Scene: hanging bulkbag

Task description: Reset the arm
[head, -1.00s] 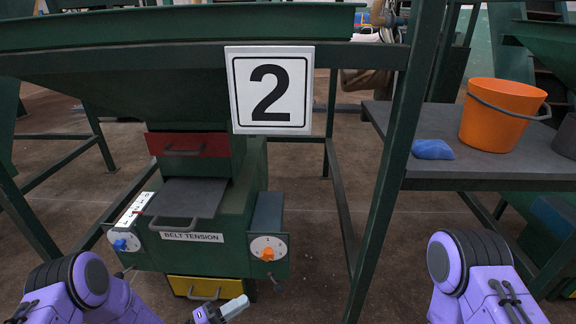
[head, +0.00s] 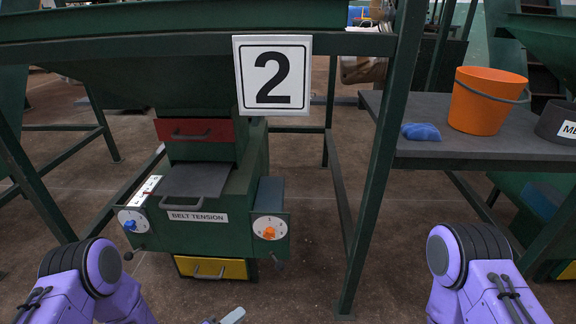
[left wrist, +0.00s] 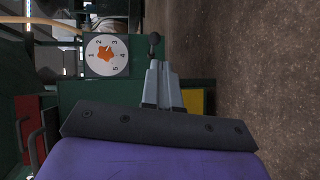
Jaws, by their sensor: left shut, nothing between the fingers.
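My left gripper (head: 224,317) shows only at the bottom edge of the head view, low in front of the green machine (head: 220,232). In the left wrist view its two grey fingers (left wrist: 162,84) lie together, with nothing between them. There the fingers point toward the machine's front and a dark knob (left wrist: 154,39). The dial with the orange knob (left wrist: 106,55) is beside the fingers. My left arm (head: 92,280) and right arm (head: 475,270) come in from the bottom of the head view. My right gripper is out of the frame.
The machine has a red drawer (head: 195,130), a yellow drawer (head: 212,267) and a blue-knobbed dial (head: 132,221). A "2" sign (head: 272,75) hangs above. An orange bucket (head: 484,102) and blue cloth (head: 421,132) are on the right table (head: 440,150). A green post (head: 375,190) stands between.

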